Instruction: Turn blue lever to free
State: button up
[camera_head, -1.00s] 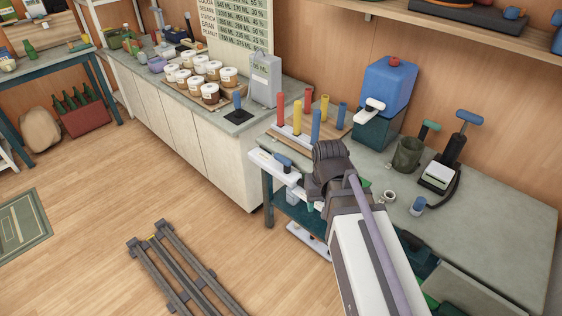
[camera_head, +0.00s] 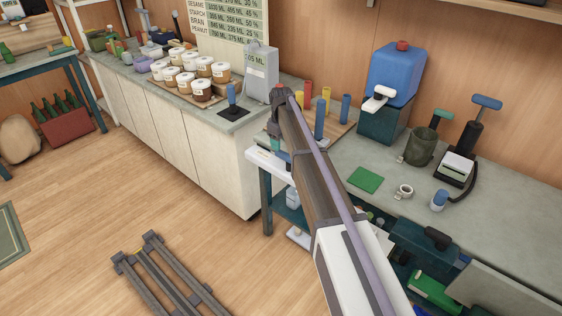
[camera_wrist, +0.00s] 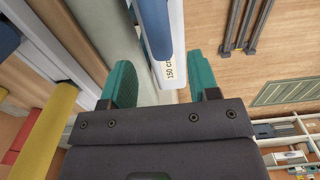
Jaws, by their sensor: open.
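In the head view the white bar (camera_head: 268,163) is at the left edge of the grey bench, and my arm's end largely hides the lever. My gripper (camera_wrist: 163,78) has two teal fingers, spread apart with nothing held between them. The lever runs down from the top of the wrist view, between the lines of the two fingers. I cannot tell whether either finger touches it. In the head view my gripper hangs beside the white bar.
A board with coloured posts (camera_head: 346,101) stands behind my arm. A blue tank (camera_head: 392,72), a green cup (camera_head: 421,147) and a green square (camera_head: 366,180) are on the bench. Floor on the left is mostly clear, with a grey rail frame (camera_head: 170,272).

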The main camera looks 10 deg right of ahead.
aim_at(281, 152)
notch_tip(281, 152, down, 5)
jog(key=b, duration=0.3)
jog(key=shift+f, duration=0.2)
jog(key=shift+r, duration=0.15)
grip_shut()
